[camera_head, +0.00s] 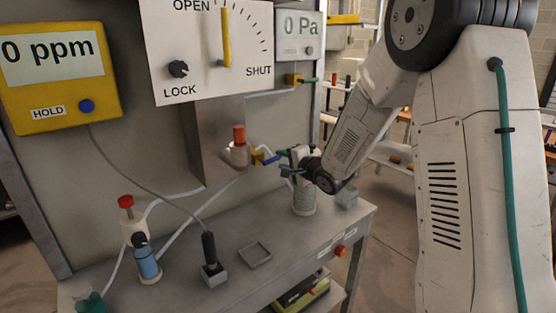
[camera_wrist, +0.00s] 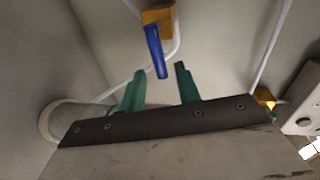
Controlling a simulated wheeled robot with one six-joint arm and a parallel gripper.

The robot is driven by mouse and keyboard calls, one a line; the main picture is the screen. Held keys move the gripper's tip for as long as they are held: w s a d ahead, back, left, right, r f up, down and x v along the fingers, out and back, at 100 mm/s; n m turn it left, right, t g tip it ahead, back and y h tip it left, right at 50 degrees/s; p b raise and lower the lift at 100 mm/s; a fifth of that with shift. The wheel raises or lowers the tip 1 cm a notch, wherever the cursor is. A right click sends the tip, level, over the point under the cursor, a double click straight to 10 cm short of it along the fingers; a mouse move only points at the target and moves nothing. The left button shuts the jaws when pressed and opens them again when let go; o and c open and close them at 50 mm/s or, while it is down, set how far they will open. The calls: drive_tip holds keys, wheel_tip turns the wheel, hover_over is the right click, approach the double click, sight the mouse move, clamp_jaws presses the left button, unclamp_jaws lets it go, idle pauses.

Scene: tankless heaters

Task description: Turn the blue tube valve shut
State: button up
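The blue tube valve has a yellow body (camera_head: 257,158) and a blue lever (camera_head: 271,160), on a white tube beside the metal housing. In the wrist view its yellow body (camera_wrist: 158,15) is at the top and the blue lever (camera_wrist: 155,50) points down toward my gripper. My gripper (camera_wrist: 159,69) is open, with its two green fingers apart and the lever's free end appearing between their tips. No contact with either finger is visible. In the head view my gripper (camera_head: 285,160) is just right of the lever, and its fingers are small and partly overlapped.
A pale ribbed cylinder (camera_head: 304,198) stands on the bench just below my gripper. A metal housing with an orange-topped fitting (camera_head: 239,134) is left of the valve. Another yellow valve (camera_head: 293,79) with a green handle is above. A small empty tray (camera_head: 255,255) lies on the bench.

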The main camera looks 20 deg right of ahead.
drive_tip(key=v, duration=0.4)
drive_tip(key=shift+w, duration=0.1)
idle(0.3)
drive_tip(key=s+d+f+n+g+h, duration=0.4)
drive_tip(key=d+f+g, duration=0.1)
drive_tip(key=f, duration=0.2)
drive_tip(key=s+d+n+g+h, duration=0.2)
drive_tip(key=s+g, duration=0.1)
drive_tip(key=s, duration=0.5)
drive_tip(key=s+a+r+n+g, duration=0.2)
drive_tip(key=s+a+r, duration=0.1)
drive_tip(key=s, duration=0.7)
drive_tip(key=s+a+r+n+g+y, duration=0.1)
drive_tip(key=s+a+r+n+g, duration=0.1)
drive_tip(key=s, duration=0.8)
drive_tip(key=s+a+r+n+g, duration=0.1)
drive_tip(key=s+a+r+n, duration=0.2)
drive_tip(key=s+a+r, duration=0.2)
drive_tip(key=s+r, duration=0.3)
drive_tip(key=s, duration=0.2)
drive_tip(key=shift+s+a+n+g, duration=0.15)
drive_tip(key=shift+a+n+g, duration=0.15)
drive_tip(key=shift+a+g, duration=0.1)
